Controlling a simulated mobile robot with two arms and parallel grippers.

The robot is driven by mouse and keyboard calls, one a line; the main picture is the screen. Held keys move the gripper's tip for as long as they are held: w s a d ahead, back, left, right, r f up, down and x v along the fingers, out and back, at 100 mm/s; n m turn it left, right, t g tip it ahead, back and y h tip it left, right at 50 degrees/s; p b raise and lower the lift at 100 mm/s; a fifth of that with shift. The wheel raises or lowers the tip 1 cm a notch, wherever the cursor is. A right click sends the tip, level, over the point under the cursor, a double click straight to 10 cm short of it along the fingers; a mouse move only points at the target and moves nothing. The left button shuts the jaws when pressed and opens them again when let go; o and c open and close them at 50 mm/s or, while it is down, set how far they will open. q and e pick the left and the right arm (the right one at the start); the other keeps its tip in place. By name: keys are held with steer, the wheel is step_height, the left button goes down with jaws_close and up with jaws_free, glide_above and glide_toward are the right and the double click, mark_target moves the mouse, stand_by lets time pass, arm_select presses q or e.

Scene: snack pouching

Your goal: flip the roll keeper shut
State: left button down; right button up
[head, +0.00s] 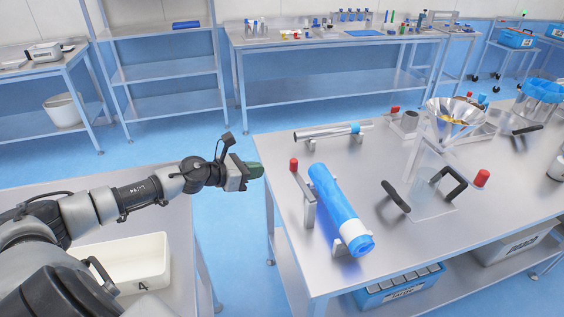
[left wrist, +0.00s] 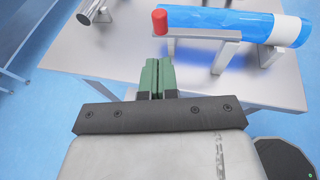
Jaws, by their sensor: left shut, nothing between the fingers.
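The blue film roll (head: 335,200) lies on its stand near the left edge of the steel table, and it also shows in the left wrist view (left wrist: 215,22). The roll keeper (head: 303,184) is a grey bar with a red knob (head: 293,164) at one end. It runs beside the roll, not across it; in the left wrist view the bar (left wrist: 205,35) shows with its red knob (left wrist: 160,22). My left gripper (head: 258,170) is shut and empty, just left of the table edge and the knob. Its green fingertips (left wrist: 157,65) meet. My right gripper is out of view.
A metal rod on a rack (head: 322,132) lies behind the roll. A funnel on a clear stand (head: 457,115), black handles (head: 395,197) and another red knob (head: 482,178) stand to the right. A white bin (head: 125,262) sits beneath my left arm.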

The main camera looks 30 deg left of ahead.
mark_target(302, 179)
arm_select(q)
steer(key=r+p+x, duration=0.1)
steer(key=p+x, duration=0.2)
steer(key=x, duration=0.5)
steer(key=shift+w+d, duration=0.2)
steer(key=shift+w, duration=0.05)
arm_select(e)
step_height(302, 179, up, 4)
